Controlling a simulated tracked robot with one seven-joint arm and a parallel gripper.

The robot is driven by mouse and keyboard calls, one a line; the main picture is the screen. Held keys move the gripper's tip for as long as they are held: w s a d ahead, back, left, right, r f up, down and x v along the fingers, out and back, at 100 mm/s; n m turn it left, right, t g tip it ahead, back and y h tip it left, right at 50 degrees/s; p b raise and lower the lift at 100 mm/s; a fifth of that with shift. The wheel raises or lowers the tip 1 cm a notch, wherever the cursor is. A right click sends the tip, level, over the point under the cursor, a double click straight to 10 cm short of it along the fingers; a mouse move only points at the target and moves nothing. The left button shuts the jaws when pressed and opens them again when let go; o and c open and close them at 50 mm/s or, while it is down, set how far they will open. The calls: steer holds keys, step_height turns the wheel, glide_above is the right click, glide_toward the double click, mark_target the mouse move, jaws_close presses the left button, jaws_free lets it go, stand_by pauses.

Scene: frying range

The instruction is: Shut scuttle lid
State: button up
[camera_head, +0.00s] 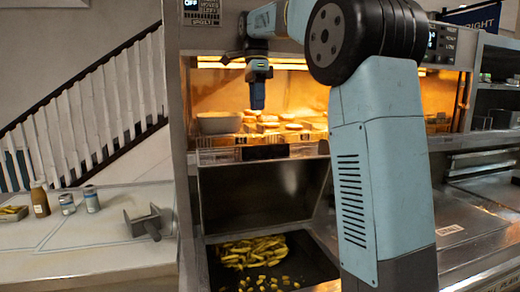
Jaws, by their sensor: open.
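The scuttle (207,268) is a dark open well low in the middle of the view, with chips (255,250) heaped at its back and smaller pieces in front. A dark steel panel (255,195), which looks like the scuttle lid, stands raised behind the well. A black bar (264,152), probably its handle, is at its top edge. My gripper (257,102) points down in front of the lit cabinet, above the black bar and apart from it. It is open, though its fingers overlap from this side, and it holds nothing visible. My arm hides the well's right side.
The lit warming cabinet (300,64) holds a metal bowl (219,123) and several fried pieces (290,126). On the left counter (80,252) stand a brown bottle (40,200), two shakers (91,199) and a grey metal holder (148,221). Steel worktop (470,240) lies to the right.

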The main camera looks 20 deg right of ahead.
mark_target(257, 148)
steer(key=f, duration=0.9)
steer(key=s+f, duration=0.1)
steer(key=f, duration=0.4)
steer(key=shift+a, duration=0.15)
steer(key=shift+w, duration=0.1)
jaws_close()
